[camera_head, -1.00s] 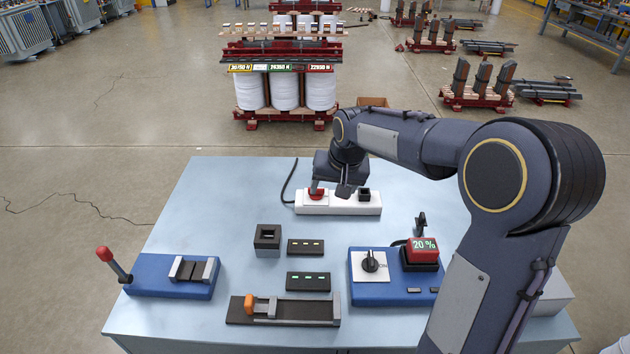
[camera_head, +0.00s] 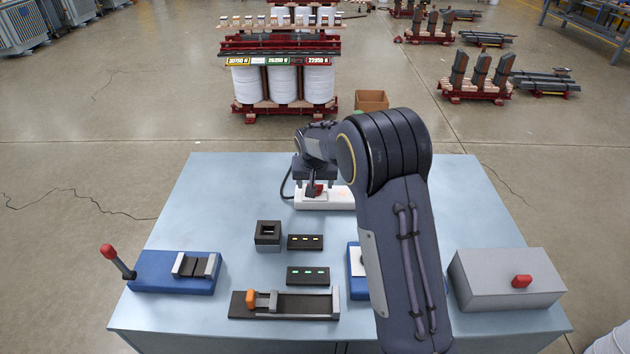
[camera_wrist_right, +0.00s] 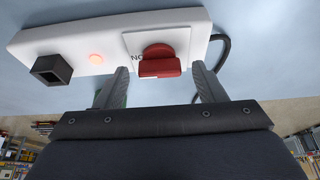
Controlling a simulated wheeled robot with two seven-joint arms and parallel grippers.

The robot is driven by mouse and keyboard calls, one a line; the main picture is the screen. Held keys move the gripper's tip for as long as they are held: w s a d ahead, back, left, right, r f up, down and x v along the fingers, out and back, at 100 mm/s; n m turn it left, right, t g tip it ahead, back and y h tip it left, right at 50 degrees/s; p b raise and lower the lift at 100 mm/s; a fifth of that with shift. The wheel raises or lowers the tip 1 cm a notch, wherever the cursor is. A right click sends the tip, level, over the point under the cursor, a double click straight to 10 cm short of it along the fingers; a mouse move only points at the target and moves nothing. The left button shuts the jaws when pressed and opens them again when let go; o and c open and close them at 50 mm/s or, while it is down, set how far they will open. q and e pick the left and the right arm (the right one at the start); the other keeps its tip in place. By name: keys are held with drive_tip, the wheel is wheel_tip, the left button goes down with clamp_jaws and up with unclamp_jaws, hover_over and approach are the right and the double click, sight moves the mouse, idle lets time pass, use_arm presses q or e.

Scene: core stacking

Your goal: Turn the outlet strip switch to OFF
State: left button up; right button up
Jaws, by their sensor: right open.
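The white outlet strip (camera_head: 338,198) lies near the back middle of the table, partly hidden by my right arm. Its red rotary switch (camera_wrist_right: 160,61) sits on a white plate at one end in the right wrist view, with part of a label, "NO", beside it. The switch shows small and partly covered in the head view (camera_head: 319,189). My right gripper (camera_wrist_right: 160,78) is open, one finger on either side of the red switch; contact with it cannot be told. My left gripper is not in view.
An orange light (camera_wrist_right: 96,58) glows on the strip beside a black socket (camera_wrist_right: 52,69). A black cord runs from the strip. A grey box with a red button (camera_head: 522,281) stands at the table's right. A blue lever base (camera_head: 150,271) is at left.

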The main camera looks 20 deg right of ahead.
drive_tip(key=c, duration=1)
drive_tip(key=shift+n+b, duration=0.3)
drive_tip(key=shift+n, duration=0.1)
drive_tip(key=n, duration=0.1)
drive_tip(key=n+y+b, duration=0.1)
drive_tip(key=shift+d+n+t, duration=0.2)
drive_tip(key=shift+n+t, duration=0.1)
drive_tip(key=shift+n, duration=0.1)
drive_tip(key=n+y+b, duration=0.1)
drive_tip(key=n+y, duration=0.1)
drive_tip(key=n, duration=0.2)
drive_tip(key=shift+d, duration=0.1)
drive_tip(key=n+y, duration=0.1)
drive_tip(key=n, duration=0.1)
drive_tip(key=n+g, duration=0.1)
drive_tip(key=n, duration=0.2)
drive_tip(key=shift+w+d+y, duration=0.1)
drive_tip(key=shift+y, duration=0.3)
drive_tip(key=n, duration=0.2)
drive_tip(key=n+g+y+p, duration=0.1)
drive_tip(key=n, duration=0.2)
drive_tip(key=shift+w+g, duration=0.1)
drive_tip(key=shift+g, duration=0.2)
drive_tip(key=shift+n, duration=0.3)
